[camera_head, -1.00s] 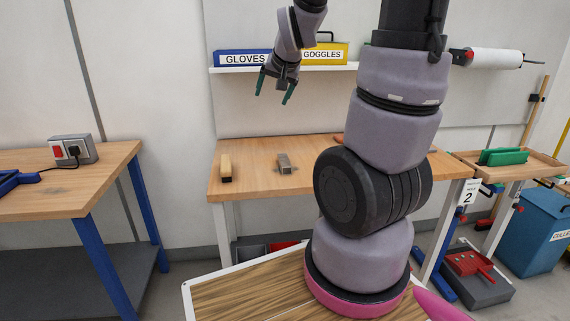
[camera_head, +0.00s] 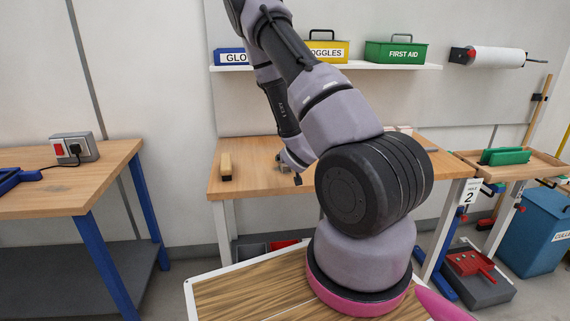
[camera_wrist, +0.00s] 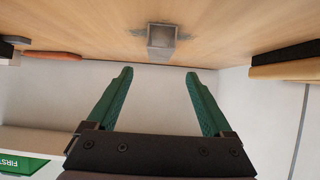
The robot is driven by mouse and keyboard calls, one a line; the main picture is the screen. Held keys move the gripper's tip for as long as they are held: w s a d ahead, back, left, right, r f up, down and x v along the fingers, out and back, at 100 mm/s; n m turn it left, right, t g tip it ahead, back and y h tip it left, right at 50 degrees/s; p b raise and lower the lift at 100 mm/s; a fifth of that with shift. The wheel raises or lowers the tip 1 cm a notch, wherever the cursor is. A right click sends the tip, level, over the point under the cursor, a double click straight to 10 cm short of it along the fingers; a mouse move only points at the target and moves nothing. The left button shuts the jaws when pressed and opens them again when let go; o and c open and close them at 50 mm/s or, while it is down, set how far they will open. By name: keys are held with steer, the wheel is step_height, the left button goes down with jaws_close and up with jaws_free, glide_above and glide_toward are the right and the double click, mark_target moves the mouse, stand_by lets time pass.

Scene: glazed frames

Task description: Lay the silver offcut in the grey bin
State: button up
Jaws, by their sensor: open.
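The silver offcut (camera_wrist: 162,42) is a short square metal piece lying on the wooden workbench (camera_head: 250,182). In the wrist view it sits beyond my fingertips, roughly centred between them and not touched. My gripper (camera_wrist: 160,72) has two green fingers spread wide with nothing between them. In the head view my gripper is low at the bench, right by the offcut, and largely covers it. A grey bin (camera_head: 250,251) stands on the floor under the bench, beside a red bin (camera_head: 283,245); its inside is mostly hidden.
A wooden block (camera_head: 226,168) with a dark side lies left of the offcut. A shelf (camera_head: 380,67) with labelled boxes hangs above the bench. A red-orange item (camera_wrist: 52,56) lies on the bench in the wrist view.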

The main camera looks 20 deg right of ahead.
steer(key=x, duration=1)
steer(key=shift+w+d, duration=0.15)
steer(key=shift+w, duration=0.15)
jaws_close()
